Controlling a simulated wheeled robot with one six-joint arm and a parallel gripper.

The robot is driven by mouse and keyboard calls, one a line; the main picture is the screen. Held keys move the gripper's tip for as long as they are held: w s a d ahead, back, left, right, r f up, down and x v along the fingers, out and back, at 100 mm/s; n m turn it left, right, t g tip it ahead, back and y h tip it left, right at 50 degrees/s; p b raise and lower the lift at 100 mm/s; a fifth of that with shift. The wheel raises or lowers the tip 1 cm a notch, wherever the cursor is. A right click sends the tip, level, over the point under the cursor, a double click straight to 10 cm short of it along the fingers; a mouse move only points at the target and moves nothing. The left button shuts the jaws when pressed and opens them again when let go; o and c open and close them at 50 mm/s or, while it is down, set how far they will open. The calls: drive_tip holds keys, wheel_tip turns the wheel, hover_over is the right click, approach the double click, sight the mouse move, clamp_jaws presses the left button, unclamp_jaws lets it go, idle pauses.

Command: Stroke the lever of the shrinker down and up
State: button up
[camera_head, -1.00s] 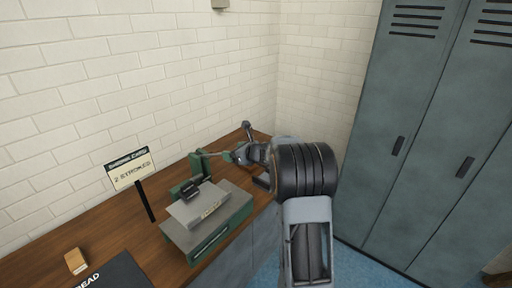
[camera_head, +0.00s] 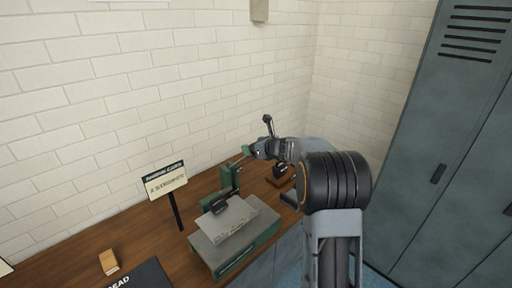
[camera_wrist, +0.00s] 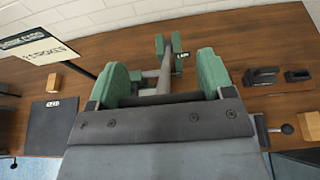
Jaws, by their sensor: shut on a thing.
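The shrinker (camera_head: 230,178) is a green machine standing on the wooden bench, beside a grey-green block. Its lever slants up to the right from the green post into my gripper (camera_head: 255,149). In the wrist view, the lever (camera_wrist: 167,62) is a grey rod running from the green post toward me, between the two rounded green fingers of my gripper (camera_wrist: 163,88). My gripper is shut on the lever's end; the exact contact is partly hidden by the fingers and a dark crossbar.
A sign on a black post (camera_head: 165,182) appears to mention strokes. A grey-green block with a plate (camera_head: 236,248) sits in front of the shrinker. A small wooden block (camera_head: 108,262) and dark mat (camera_head: 140,279) lie left. Lockers (camera_head: 440,150) stand right; a brick wall backs the bench.

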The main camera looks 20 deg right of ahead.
drive_tip(key=shift+r, duration=0.1)
drive_tip(key=o, duration=1.3)
drive_tip(key=shift+w+a, duration=0.1)
drive_tip(key=shift+w, duration=0.05)
drive_tip(key=b+v, duration=0.2)
drive_tip(key=v, duration=1.1)
drive_tip(key=shift+s+d+b, duration=0.2)
drive_tip(key=shift+s+b, duration=0.15)
drive_tip(key=shift+b, duration=0.05)
